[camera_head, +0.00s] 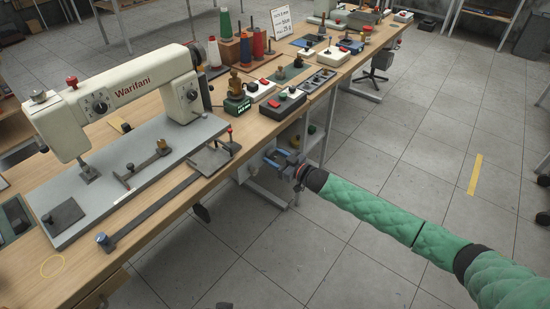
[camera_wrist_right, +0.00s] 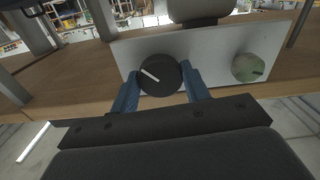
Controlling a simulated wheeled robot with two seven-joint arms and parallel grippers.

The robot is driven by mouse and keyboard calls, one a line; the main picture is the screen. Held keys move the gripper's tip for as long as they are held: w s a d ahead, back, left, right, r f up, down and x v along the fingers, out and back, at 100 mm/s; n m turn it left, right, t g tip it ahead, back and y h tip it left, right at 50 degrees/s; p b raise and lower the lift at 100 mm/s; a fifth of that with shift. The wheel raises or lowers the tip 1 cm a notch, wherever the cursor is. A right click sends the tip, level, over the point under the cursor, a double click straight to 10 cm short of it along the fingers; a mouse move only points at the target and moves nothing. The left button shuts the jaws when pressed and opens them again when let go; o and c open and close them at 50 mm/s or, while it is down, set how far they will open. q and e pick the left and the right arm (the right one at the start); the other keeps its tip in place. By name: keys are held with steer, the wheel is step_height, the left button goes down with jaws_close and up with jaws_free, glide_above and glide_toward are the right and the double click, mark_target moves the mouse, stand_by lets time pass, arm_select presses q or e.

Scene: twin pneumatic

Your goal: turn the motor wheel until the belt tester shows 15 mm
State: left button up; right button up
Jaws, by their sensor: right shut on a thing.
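My right gripper (camera_head: 282,160) reaches to the front edge of the bench from the right. In the right wrist view its two blue fingers (camera_wrist_right: 162,93) are shut on a black round wheel (camera_wrist_right: 160,75), one on each side. The wheel has a white line that slants from upper left to lower right. It is mounted on a pale panel (camera_wrist_right: 215,52) at the bench edge. On the bench, a small device with a lit green display (camera_head: 237,105), which looks like the belt tester, stands left of the gripper; its number is too small to read surely. My left gripper is not in view.
A green knob (camera_wrist_right: 249,67) sits on the same panel, right of the wheel. A cream sewing machine (camera_head: 130,90) on a grey plate fills the bench's left. Control boxes (camera_head: 283,104) and thread spools (camera_head: 246,48) stand behind.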

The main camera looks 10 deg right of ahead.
steer(key=o, duration=1)
steer(key=shift+s+d+f, duration=0.1)
steer(key=shift+s+d, duration=0.1)
steer(key=shift+d, duration=0.05)
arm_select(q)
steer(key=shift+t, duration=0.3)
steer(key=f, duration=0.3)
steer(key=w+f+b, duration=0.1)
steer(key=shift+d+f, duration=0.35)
arm_select(e)
steer(key=v, duration=0.7)
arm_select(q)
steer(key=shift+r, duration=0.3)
arm_select(e)
steer(key=shift+s+d, duration=0.1)
